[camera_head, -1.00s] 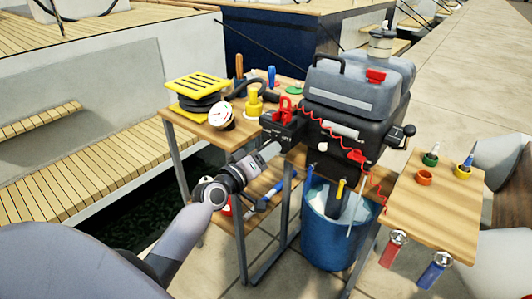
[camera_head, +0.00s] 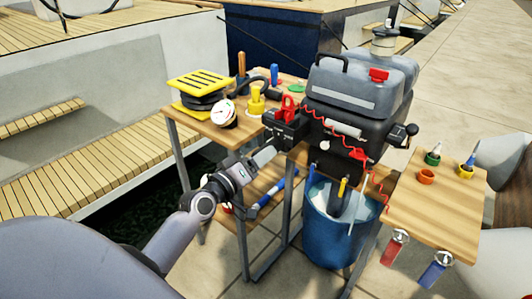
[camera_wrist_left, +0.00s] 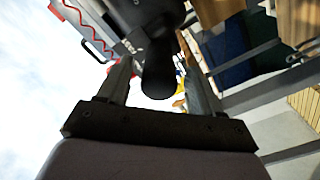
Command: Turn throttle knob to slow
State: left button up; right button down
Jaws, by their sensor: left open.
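The black outboard motor (camera_head: 350,125) stands on the wooden bench, with a black control box (camera_head: 284,128) and red lever (camera_head: 287,107) on its left side. My left gripper (camera_head: 266,153) is at the near side of that box, in front of its lower end. In the left wrist view, a black round-ended grip, apparently the throttle knob (camera_wrist_left: 158,75), lies between the two spread fingers of my left gripper (camera_wrist_left: 157,88). Both fingers look open, one each side of it; whether either touches it I cannot tell. The knob's slow marking is not readable. My right gripper is not in view.
A blue bucket (camera_head: 335,235) is below the motor. A side shelf (camera_head: 440,215) with small colored cups is at right. A red coiled cord hangs across the motor.

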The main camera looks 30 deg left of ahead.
pick_arm(q)
jog(key=shift+s+a, duration=0.1)
jog(key=shift+s, duration=1.5)
jog(key=s+d+f+m+g+p, duration=0.3)
jog(key=s+d+f+m+p, duration=0.2)
jog(key=s, duration=0.5)
jog(key=s+d+f+m+g+h+p, duration=0.1)
jog(key=s+d+f+m+g+p, duration=0.3)
jog(key=s+d+p, duration=0.3)
jog(key=s+d+f+m, duration=0.1)
jog(key=s+d, duration=0.1)
jog(key=s, duration=0.1)
jog(key=shift+d+m+g, duration=0.3)
jog(key=shift+m, duration=0.1)
